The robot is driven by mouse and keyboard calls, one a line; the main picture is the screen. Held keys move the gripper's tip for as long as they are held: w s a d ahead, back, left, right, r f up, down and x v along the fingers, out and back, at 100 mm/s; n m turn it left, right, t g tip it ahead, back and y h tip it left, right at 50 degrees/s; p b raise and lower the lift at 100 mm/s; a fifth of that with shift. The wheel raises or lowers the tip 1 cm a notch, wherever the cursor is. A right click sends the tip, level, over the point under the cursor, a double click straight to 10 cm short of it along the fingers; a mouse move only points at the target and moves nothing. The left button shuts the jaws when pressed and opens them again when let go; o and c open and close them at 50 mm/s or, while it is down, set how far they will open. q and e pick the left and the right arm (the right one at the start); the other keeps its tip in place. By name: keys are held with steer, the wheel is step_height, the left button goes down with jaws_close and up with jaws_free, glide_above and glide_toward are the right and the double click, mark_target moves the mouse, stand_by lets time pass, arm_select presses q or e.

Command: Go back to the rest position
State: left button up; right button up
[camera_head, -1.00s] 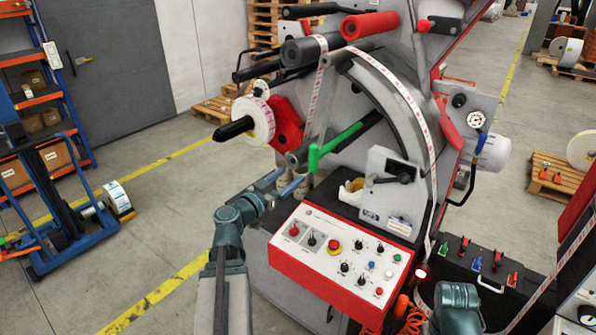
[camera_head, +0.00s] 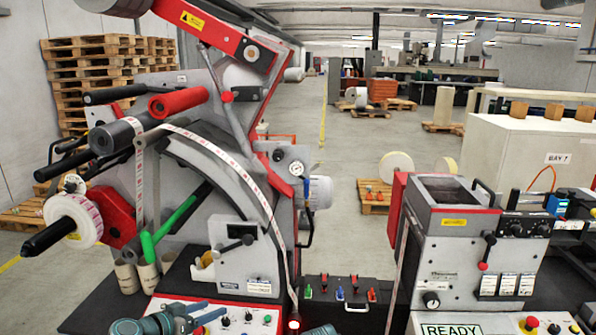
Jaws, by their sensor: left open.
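My left gripper (camera_head: 212,315) shows at the bottom edge, low in front of the red-edged control panel (camera_head: 262,318), and is open with nothing seen between its fingers. Part of its arm is cut off by the frame. Of my right arm only a small teal piece shows at the bottom middle; its gripper is out of view. The label rewinder (camera_head: 225,160) stands behind, with a white label roll (camera_head: 75,220) on its black spindle and a label strip running over its curved guide. A green handle (camera_head: 170,228) sticks out in front.
Cardboard cores (camera_head: 128,277) stand at the left of the machine. A black box (camera_head: 335,300) with coloured clips sits at the middle. A grey and red unit (camera_head: 455,240) with a READY display stands at right. Stacked pallets (camera_head: 90,75) and open floor lie behind.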

arm_select(q)
steer(key=s+d+f+m+g, duration=0.1)
steer(key=s+d+f+g, duration=0.3)
steer(key=d, duration=0.3)
steer(key=s+d+f+g, duration=0.2)
steer(key=d+f+g, duration=0.1)
steer(key=d+f, duration=0.3)
steer(key=s+d+f+g+y+b, duration=0.1)
steer(key=s+d+f+g+y, duration=0.1)
steer(key=s+f+y, duration=0.1)
steer(key=s+d+f+n+g+y+b, duration=0.1)
steer(key=s+d+f+g+y, duration=0.1)
steer(key=s+y, duration=0.3)
steer(key=s+f, duration=0.1)
steer(key=s, duration=0.1)
steer(key=shift+s+d+g+y, duration=0.3)
steer(key=shift+d, duration=0.05)
